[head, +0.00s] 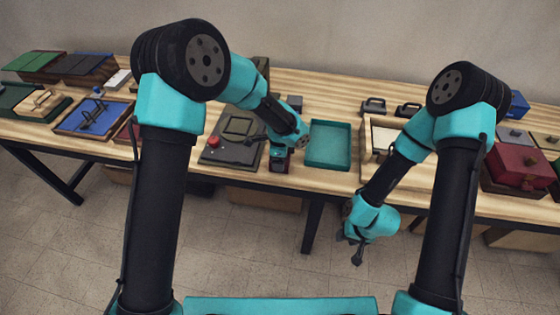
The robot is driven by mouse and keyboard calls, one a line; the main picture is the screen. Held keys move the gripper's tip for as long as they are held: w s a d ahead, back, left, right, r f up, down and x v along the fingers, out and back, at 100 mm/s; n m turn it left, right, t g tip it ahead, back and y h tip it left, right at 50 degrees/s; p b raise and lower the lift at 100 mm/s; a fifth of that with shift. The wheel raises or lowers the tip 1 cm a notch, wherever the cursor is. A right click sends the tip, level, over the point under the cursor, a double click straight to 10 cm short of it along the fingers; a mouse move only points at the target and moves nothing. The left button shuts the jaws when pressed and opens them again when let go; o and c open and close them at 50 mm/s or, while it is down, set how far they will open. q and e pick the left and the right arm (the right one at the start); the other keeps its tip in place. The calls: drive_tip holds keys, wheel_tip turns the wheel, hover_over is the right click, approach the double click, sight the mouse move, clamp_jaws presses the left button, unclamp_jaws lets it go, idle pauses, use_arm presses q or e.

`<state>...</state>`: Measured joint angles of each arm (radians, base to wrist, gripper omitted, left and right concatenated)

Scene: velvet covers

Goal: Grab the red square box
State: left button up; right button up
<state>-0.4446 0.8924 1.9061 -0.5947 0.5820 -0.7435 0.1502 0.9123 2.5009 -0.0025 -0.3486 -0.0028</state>
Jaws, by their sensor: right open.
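A dark red square box (518,167) with a small knob sits on the wooden table at the far right, partly behind my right arm. My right gripper (356,248) hangs low in front of the table's front edge, well left of the red box. It is open and empty. My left gripper (278,158) is over the middle of the table, near a grey panel, far from the red box. Its fingers are small and dark, and I cannot tell whether they are open. Another reddish piece (126,133) shows at the left, mostly hidden by my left arm.
A teal tray (329,163) lies mid-table. A grey panel (217,154) with a red button (213,142) is left of it. A pale wooden box (367,150) stands right of the tray. A blue tray (76,127) and other boxes fill the left. Open floor lies in front.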

use_arm(q)
drive_tip(key=shift+r, duration=0.1)
drive_tip(key=shift+r, duration=0.55)
drive_tip(key=shift+s+r, duration=0.25)
drive_tip(key=shift+r, duration=0.95)
drive_tip(key=s, duration=0.5)
drive_tip(key=s+r, duration=0.1)
drive_tip(key=s, duration=0.9)
drive_tip(key=shift+s+r, duration=0.15)
drive_tip(key=shift+s, duration=0.1)
